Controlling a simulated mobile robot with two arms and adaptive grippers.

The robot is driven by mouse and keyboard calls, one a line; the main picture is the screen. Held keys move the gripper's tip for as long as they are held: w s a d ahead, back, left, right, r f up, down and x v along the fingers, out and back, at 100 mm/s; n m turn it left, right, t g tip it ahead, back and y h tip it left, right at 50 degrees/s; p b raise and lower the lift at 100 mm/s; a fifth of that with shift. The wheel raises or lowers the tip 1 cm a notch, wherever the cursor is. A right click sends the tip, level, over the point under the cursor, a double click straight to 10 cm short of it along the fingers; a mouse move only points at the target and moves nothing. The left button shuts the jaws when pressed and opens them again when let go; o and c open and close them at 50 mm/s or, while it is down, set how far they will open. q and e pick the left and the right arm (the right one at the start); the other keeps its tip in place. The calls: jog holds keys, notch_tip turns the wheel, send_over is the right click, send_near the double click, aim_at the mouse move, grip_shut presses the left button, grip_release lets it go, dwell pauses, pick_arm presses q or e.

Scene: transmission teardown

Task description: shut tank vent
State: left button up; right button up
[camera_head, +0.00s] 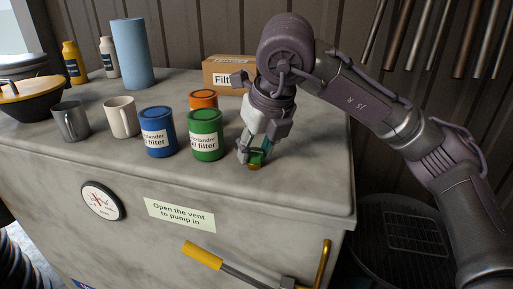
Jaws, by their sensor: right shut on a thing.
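The grey tank (120,180) has a flat worn top and a sign (180,214) on its front reading "Open the vent to pump in". My right gripper (253,157) points down at the top's front edge, right of the green filter can. It is shut on a small green part with a brass end (254,167), which looks to be the tank vent. The fingers hide most of this part, so I cannot tell whether the vent is open or shut. My left gripper is not in view.
Green (207,136), blue (158,133) and orange (203,99) filter cans stand close left of my right gripper. A filter carton (228,75) is behind. Mugs and bottles stand further left. A yellow-handled lever (203,255) and a brass pipe (322,264) are on the front.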

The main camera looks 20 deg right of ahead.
jog(key=o, duration=1.1)
jog(key=shift+o, duration=0.2)
jog(key=v, duration=1.2)
